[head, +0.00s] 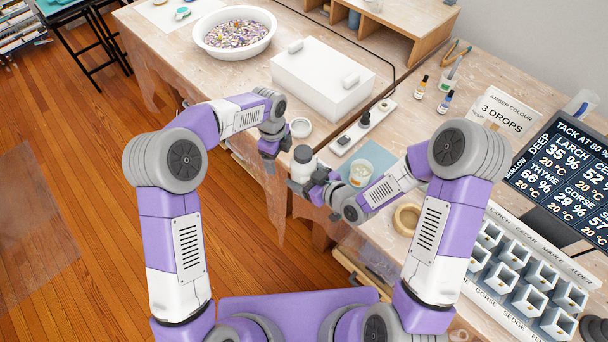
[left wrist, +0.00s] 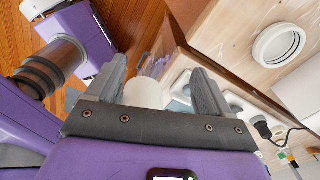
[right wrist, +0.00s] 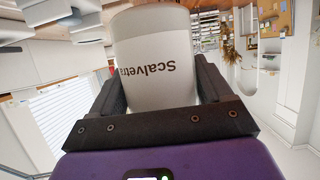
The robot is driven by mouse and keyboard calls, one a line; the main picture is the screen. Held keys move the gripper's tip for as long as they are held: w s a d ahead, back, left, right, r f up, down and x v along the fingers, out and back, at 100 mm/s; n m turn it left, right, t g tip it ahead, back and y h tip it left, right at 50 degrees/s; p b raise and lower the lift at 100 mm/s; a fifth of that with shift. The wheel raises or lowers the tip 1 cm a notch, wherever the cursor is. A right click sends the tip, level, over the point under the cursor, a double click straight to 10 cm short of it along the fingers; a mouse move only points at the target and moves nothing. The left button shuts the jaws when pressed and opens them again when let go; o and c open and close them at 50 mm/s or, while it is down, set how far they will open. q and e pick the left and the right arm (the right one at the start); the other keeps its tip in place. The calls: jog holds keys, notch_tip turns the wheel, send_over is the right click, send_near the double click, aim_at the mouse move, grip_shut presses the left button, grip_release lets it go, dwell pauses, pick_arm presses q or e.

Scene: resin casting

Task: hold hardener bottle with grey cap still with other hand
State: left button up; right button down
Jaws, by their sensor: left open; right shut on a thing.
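The white hardener bottle (head: 302,170) with its grey cap (head: 303,154) is held up off the front edge of the table in the head view. My right gripper (head: 312,186) is shut on it. In the right wrist view the bottle (right wrist: 155,60) fills the space between the fingers, its printed label upside down. My left gripper (head: 276,148) is open, just left of and above the bottle in the head view. In the left wrist view a pale rounded part of the bottle (left wrist: 144,93) shows between or beyond the open fingers (left wrist: 158,85); I cannot tell if they touch it.
A small white dish (head: 300,127) and a power strip (head: 362,130) lie close by on the table. A cup (head: 361,172) stands on a blue mat (head: 379,156). A white box (head: 322,80) sits behind; the mould rack (head: 520,285) is at right.

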pick_arm(q)
jog(key=s+a+f+n+h, duration=0.1)
jog(key=s+a+f+n, duration=0.1)
jog(key=s+f+n, duration=0.4)
jog(key=s+a+f+n+h, duration=0.1)
jog(key=s+f+n+h, duration=0.15)
jog(key=f, duration=0.65)
jog(key=s+a+f+n, duration=0.1)
jog(key=s+f+n, duration=0.1)
jog(key=s+n, duration=0.6)
jog(key=s+a+f+n, duration=0.2)
jog(key=s+f+n, duration=0.1)
jog(key=s+n, duration=0.6)
jog(key=shift+a+f+n+t, duration=0.15)
jog(key=shift+a+n+t, duration=0.2)
jog(key=shift+n, duration=0.3)
jog(key=shift+s+d, duration=0.1)
